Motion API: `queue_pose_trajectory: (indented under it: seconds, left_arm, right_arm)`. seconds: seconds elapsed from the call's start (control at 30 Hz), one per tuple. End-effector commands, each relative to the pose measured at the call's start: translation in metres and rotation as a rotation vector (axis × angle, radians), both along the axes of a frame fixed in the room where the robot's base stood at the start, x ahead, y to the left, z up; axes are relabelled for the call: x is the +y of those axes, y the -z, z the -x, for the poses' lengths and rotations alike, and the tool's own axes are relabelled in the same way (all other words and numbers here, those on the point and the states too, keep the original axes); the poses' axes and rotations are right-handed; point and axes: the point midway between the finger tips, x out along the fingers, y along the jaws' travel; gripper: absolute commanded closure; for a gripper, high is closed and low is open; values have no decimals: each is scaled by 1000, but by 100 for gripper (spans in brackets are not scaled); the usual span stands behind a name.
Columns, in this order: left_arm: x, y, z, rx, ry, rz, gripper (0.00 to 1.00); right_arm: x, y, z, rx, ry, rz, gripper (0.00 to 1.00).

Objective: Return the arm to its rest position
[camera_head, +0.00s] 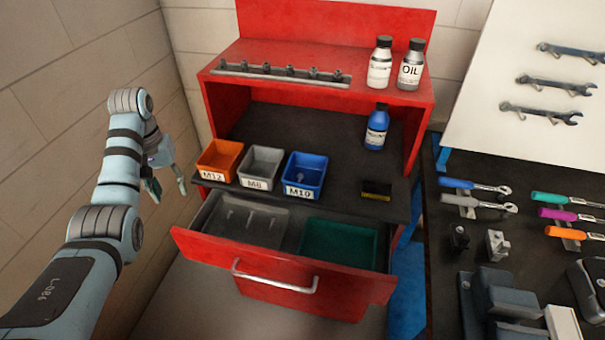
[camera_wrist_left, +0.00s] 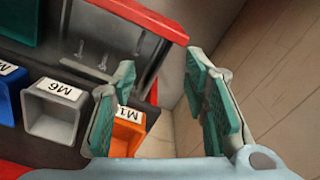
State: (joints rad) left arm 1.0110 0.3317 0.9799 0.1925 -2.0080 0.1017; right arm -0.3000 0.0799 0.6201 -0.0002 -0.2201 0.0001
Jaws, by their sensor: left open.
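My left arm comes in from the left in the head view. Its gripper (camera_head: 168,188) hangs in the air to the left of the red cabinet (camera_head: 420,110), near the orange M12 bin, and is apart from it. In the left wrist view my left gripper (camera_wrist_left: 165,105) has its two teal-padded fingers spread wide, with nothing between them. The orange bin (camera_wrist_left: 127,135) shows partly behind one finger there. My right gripper is not in view.
The cabinet's drawer (camera_head: 290,262) is pulled out, with a grey and a green tray inside. Orange (camera_head: 205,176), grey (camera_head: 245,183) and blue (camera_head: 290,190) bins stand above it. A wall is close on the left. A tool bench (camera_head: 440,270) is at the right.

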Motion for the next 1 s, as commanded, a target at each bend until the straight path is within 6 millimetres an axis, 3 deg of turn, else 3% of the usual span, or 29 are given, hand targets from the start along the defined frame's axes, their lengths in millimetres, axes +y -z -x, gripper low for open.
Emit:
queue_pose_trajectory:
  seconds: [0.23,0.27,0.37,0.5,0.6,0.77,1.0]
  left_arm:
    - [0,9,4,-1,6,-10,59]
    - [-1,18,6,-4,16,-20,59]
    - [-12,68,27,-25,78,-72,59]
    - [-41,143,91,-93,204,-137,59]
    - [-60,169,138,-139,268,-150,59]
    - [-85,181,202,-200,330,-151,59]
    - [-108,165,277,-273,372,-139,59]
  right_arm:
    - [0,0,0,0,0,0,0]
    - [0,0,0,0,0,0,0]
    - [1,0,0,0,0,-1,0]
    - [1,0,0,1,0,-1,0]
    - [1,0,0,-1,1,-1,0]
    - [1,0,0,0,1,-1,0]
    - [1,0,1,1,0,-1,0]
